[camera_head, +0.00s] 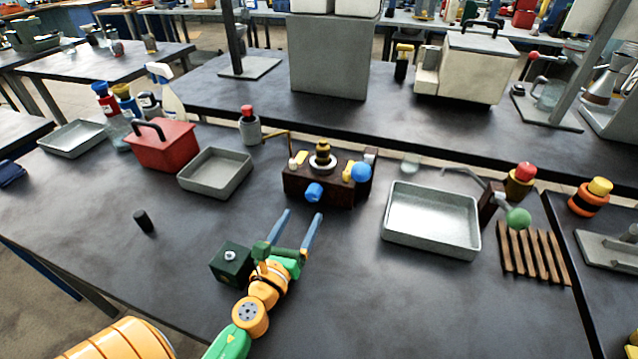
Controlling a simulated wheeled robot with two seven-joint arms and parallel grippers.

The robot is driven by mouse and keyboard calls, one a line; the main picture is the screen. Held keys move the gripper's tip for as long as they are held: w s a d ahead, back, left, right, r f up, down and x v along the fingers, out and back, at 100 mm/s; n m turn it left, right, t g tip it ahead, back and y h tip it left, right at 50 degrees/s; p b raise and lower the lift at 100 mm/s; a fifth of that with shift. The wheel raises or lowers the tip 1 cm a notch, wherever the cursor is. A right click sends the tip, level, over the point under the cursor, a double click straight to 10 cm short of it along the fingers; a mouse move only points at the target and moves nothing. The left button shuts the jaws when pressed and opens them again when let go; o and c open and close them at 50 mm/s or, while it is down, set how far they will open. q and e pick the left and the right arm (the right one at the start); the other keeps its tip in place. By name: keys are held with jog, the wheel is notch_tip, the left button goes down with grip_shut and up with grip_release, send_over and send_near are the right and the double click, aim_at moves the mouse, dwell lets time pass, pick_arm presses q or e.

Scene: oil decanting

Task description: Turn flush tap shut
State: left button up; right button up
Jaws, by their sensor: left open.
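A dark brown block (328,190) stands in the middle of the table, with a black and yellow fitting on top. It carries a blue knob (314,192) on its front and a larger blue knob (361,173) at its right end. A green ball knob (518,218) sits on an arm of a stand at the right. I cannot tell which of these is the flush tap. My left gripper (304,213) is open and empty, its two blue-grey fingers pointing at the brown block from the front. The fingertips look short of the front blue knob. My right gripper is not in view.
A metal tray (432,245) lies right of the block, beside a slatted wooden rack (533,254). A smaller tray (214,190) and a red toolbox (162,155) stand to the left. A dark green box (231,262) sits close beside my left gripper.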

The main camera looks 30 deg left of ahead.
aim_at(311, 198)
pick_arm(q)
jog(key=x, duration=0.7)
jog(key=shift+w+r+p, duration=0.1)
jog(key=shift+w+p, duration=0.05)
jog(key=shift+p, duration=0.25)
grip_shut()
